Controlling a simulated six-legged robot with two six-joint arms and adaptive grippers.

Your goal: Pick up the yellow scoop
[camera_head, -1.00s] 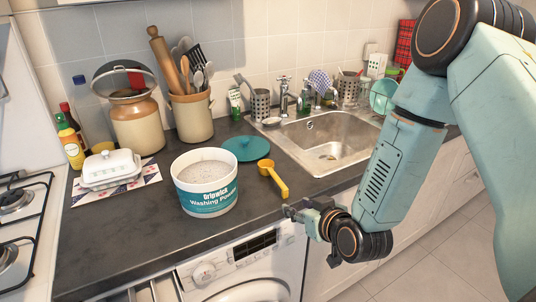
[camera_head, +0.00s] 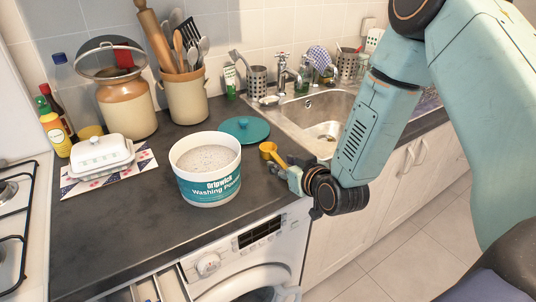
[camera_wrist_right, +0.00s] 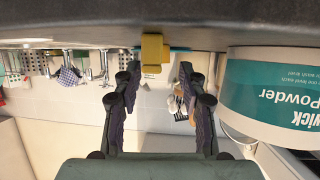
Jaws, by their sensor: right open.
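The yellow scoop (camera_head: 268,149) lies on the dark counter to the right of the washing powder tub (camera_head: 207,190). In the head view its bowl end shows, and its handle is mostly hidden by my right gripper (camera_head: 290,172). In the right wrist view, which is upside down, the end of the yellow scoop (camera_wrist_right: 153,52) shows just beyond the fingertips, roughly between their lines. My right gripper (camera_wrist_right: 157,78) is open and nothing is between its fingers. My left gripper is not in view.
The washing powder tub (camera_wrist_right: 275,92) stands close beside the right gripper. A teal lid (camera_head: 245,128) lies behind the scoop, and the sink (camera_head: 315,125) is to its right. The counter's front edge runs above the washing machine (camera_head: 240,262).

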